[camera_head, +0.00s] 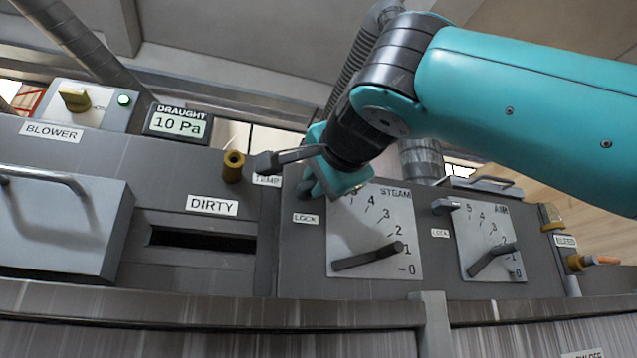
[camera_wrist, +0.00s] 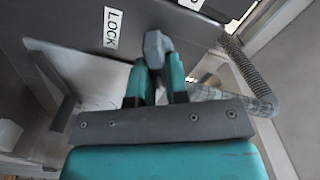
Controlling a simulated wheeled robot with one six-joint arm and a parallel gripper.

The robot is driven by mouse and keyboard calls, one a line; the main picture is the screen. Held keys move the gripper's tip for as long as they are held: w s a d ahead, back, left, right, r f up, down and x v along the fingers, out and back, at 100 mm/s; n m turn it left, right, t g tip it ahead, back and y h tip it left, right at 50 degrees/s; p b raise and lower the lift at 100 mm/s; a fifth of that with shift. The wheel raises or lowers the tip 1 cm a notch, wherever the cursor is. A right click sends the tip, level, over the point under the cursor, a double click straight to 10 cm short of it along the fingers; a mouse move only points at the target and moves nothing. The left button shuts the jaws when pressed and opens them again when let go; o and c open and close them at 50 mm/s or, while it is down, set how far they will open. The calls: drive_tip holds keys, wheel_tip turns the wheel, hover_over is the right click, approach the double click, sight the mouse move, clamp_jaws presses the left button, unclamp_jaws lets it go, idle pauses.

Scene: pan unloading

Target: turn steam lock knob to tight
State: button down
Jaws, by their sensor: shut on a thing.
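My gripper (camera_head: 318,186) is at the upper left of the steam dial plate (camera_head: 345,225), by the left LOCK label (camera_head: 306,219). In the wrist view my gripper (camera_wrist: 158,82) has its teal fingers shut on the grey steam lock knob (camera_wrist: 154,45). The LOCK label also shows in the wrist view (camera_wrist: 112,28), beside the knob. In the head view the fingers mostly hide this knob, so I cannot tell its exact angle there.
The steam lever (camera_head: 368,257) sits near 1 and 0, below my gripper. The air dial's lever (camera_head: 492,260) and air lock knob (camera_head: 445,205) are to the right. A brass fitting (camera_head: 233,166) stands to the left. The DIRTY slot (camera_head: 200,242) is lower left.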

drive_tip(key=m, duration=0.2)
drive_tip(key=m+b, duration=0.1)
drive_tip(key=m, duration=0.3)
drive_tip(key=shift+d+f, duration=0.15)
drive_tip(key=shift+f, duration=0.15)
idle(0.4)
drive_tip(key=c, duration=1.1)
unclamp_jaws()
drive_tip(key=p+v, duration=0.2)
drive_tip(key=v, duration=1.5)
drive_tip(key=shift+s+r, duration=0.1)
drive_tip(key=shift+s, duration=0.1)
